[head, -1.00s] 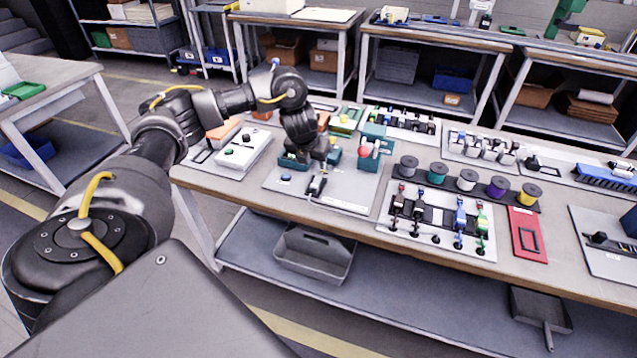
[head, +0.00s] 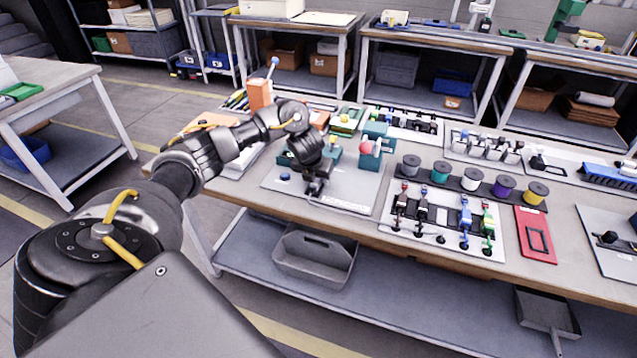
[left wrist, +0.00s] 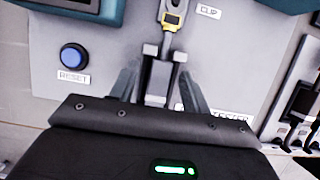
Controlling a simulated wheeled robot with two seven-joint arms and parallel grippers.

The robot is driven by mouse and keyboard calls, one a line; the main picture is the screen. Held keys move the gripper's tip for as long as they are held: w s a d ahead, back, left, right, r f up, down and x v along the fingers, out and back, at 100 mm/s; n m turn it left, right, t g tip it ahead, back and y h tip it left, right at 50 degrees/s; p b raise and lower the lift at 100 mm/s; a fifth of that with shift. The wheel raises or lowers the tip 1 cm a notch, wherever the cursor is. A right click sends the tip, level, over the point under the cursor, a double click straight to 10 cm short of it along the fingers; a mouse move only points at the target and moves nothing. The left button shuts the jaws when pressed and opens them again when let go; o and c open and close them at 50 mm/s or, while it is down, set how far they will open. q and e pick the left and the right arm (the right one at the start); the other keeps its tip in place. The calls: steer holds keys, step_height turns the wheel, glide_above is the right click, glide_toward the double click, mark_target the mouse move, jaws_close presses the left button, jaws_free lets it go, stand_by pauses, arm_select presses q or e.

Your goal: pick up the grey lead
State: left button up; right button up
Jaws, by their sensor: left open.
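A dark grey piece with pale grey blocks at its top (left wrist: 157,80), which looks like the grey lead, stands on the grey test board (left wrist: 110,50). A yellow-and-grey clip (left wrist: 172,18) is just beyond it, near the CLIP label. My left gripper (head: 316,187) is low over the front of the board. In the left wrist view its two fingers (left wrist: 160,88) are apart, one on each side of the dark piece. I cannot tell whether they touch it. The lower part of the piece is hidden by the gripper body. My right gripper is not in view.
A blue RESET button (left wrist: 74,57) is left of the fingers. Teal fixtures (head: 375,140) stand behind the gripper. A white panel with several coloured leads (head: 455,243) and a row of spools (head: 471,179) lie to the right. A red tray (head: 531,240) is farther right.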

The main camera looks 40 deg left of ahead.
arm_select(q)
steer(key=c, duration=1)
steer(key=shift+r, duration=0.1)
